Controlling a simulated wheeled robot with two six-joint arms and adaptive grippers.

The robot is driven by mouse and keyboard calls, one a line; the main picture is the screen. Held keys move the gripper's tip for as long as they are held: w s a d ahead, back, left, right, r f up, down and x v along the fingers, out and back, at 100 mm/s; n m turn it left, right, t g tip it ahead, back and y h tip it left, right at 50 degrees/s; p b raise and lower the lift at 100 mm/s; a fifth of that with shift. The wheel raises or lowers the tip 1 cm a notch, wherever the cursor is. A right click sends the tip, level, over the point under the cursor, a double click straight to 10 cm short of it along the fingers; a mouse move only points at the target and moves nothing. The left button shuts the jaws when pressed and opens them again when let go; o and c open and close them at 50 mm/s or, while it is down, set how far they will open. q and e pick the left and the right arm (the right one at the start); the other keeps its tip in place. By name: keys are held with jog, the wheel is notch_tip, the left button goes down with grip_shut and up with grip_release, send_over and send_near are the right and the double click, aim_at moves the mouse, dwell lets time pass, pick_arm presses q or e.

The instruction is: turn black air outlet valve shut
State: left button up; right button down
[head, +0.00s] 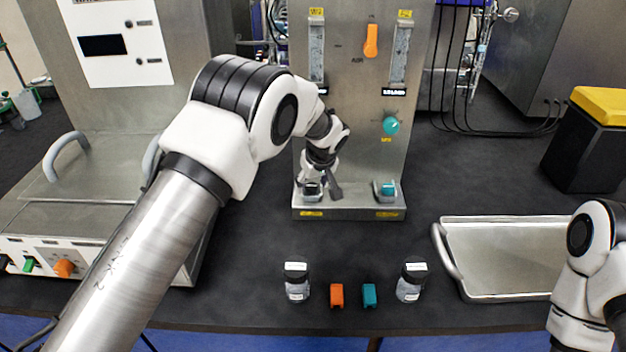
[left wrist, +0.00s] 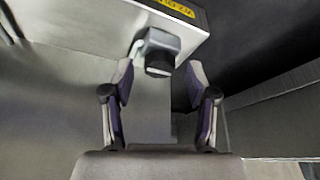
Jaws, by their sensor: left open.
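A black valve knob (left wrist: 160,64) on a light grey fitting shows in the left wrist view, under a ledge with a yellow label (left wrist: 170,9). In the head view the knob sits at the left of the steel panel's foot, mostly hidden by my gripper. My left gripper (head: 318,187) is open and points down at that spot. In the left wrist view its two fingertips (left wrist: 160,82) stand apart on either side of the knob, with gaps and no clear contact. The knob's turn position cannot be told. My right gripper is out of view.
The steel panel (head: 350,140) carries an orange handle (head: 371,41) and a teal knob (head: 391,125). A teal valve (head: 387,189) sits right on its foot. Two bottles, an orange block (head: 336,296) and a teal block (head: 369,295) stand in front. A metal tray (head: 510,291) lies right.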

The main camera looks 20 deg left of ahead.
pick_arm(q)
jog(key=shift+w+a+f, duration=0.1)
jog(key=shift+w+f, duration=0.25)
jog(key=shift+f, duration=0.1)
jog(key=shift+s+r, duration=0.3)
jog(key=shift+s, duration=0.05)
jog(key=shift+c, duration=1.4)
grip_shut()
